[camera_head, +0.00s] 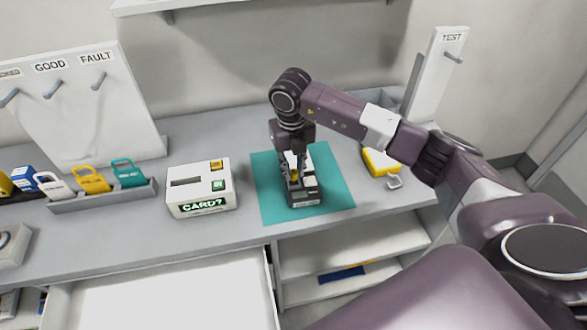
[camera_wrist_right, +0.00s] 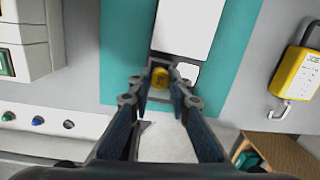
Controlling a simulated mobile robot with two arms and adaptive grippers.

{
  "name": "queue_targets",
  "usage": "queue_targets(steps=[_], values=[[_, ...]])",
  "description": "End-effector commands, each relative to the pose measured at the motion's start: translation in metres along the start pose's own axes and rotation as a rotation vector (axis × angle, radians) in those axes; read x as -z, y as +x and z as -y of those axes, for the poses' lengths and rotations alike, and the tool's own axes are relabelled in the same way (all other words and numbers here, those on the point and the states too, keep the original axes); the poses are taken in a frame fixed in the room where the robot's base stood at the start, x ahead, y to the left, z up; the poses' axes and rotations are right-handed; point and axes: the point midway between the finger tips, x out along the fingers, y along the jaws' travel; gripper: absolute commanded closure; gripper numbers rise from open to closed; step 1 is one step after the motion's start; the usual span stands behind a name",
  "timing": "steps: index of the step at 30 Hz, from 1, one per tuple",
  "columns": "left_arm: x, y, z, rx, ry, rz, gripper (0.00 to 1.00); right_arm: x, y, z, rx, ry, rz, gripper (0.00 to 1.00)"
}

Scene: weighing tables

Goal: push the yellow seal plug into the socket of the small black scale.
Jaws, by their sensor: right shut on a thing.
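The small black scale (camera_head: 305,200) stands on a teal mat (camera_head: 335,190), its pale plate also visible in the right wrist view (camera_wrist_right: 183,28). My right gripper (camera_head: 293,176) points down over the scale from behind. It is shut on the yellow seal plug (camera_wrist_right: 160,77), which sits between the fingertips in the wrist view and shows as a small yellow patch in the head view (camera_head: 294,175). The fingers hide the socket, so I cannot tell whether the plug touches or enters it. My left gripper is not in view.
A white card box (camera_head: 200,190) stands left of the mat. A yellow padlock-like thing (camera_head: 380,162) with a metal hook lies to the right, also in the wrist view (camera_wrist_right: 298,72). Coloured padlocks stand in a grey rack (camera_head: 105,195) at left. An open drawer (camera_head: 165,295) is below.

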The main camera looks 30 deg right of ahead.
Motion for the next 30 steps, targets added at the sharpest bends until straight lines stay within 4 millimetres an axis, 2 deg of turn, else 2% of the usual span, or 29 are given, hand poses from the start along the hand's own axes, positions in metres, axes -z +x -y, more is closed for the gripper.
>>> queue_targets(steps=[8,30], values=[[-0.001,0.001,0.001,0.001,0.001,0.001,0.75,0.000,0.001,0.000,0.000,0.000,0.000,0.93],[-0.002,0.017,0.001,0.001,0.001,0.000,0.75,0.001,0.020,-0.001,0.000,0.000,0.001,0.93]])
